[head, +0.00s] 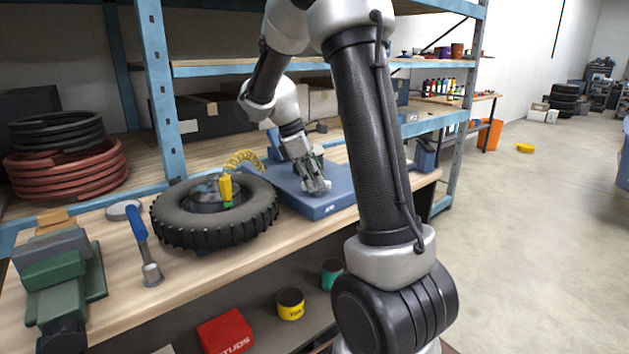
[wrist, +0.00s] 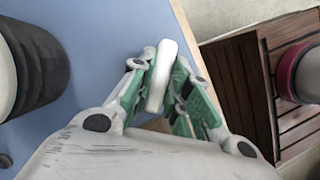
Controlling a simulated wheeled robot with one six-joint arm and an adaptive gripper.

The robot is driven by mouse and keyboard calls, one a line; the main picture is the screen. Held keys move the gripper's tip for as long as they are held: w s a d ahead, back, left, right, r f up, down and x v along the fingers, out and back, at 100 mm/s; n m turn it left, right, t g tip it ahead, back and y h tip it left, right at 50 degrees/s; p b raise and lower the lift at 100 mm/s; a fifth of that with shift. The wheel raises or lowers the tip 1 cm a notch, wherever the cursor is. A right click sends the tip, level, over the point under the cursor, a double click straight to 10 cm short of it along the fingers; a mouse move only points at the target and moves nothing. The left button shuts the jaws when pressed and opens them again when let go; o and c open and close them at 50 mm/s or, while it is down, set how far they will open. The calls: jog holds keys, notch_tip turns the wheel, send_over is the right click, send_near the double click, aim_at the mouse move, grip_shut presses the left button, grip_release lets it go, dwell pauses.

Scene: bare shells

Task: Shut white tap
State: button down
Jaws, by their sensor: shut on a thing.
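The white tap handle (wrist: 160,80) is a pale, rounded bar between my fingers in the wrist view. My gripper (head: 314,176) is low over the blue base (head: 325,206) on the workbench, and its fingers with green inner sides are closed around the handle. The blue base also fills much of the wrist view (wrist: 95,95). In the head view my gripper covers most of the tap, so I cannot tell the handle's angle there. The tap's body is hidden.
A tyre (head: 215,212) with a yellow-handled tool on it lies left of the base. A blue-handled tool (head: 146,245) and a green vise (head: 60,275) are further left. A blue shelf post (head: 157,90) stands behind. Floor at right is open.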

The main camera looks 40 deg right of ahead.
jog(key=m+g+y, duration=0.1)
jog(key=m, duration=0.3)
jog(key=shift+w+d+m, duration=0.1)
jog(key=shift+m, duration=0.2)
jog(key=shift+m+g+y, duration=0.4)
jog(key=shift+m+y, duration=0.7)
jog(key=shift+m, duration=1.4)
jog(key=shift+d, duration=0.1)
jog(key=c, duration=1.4)
grip_release()
jog(key=shift+o, duration=0.2)
jog(key=v, duration=1.2)
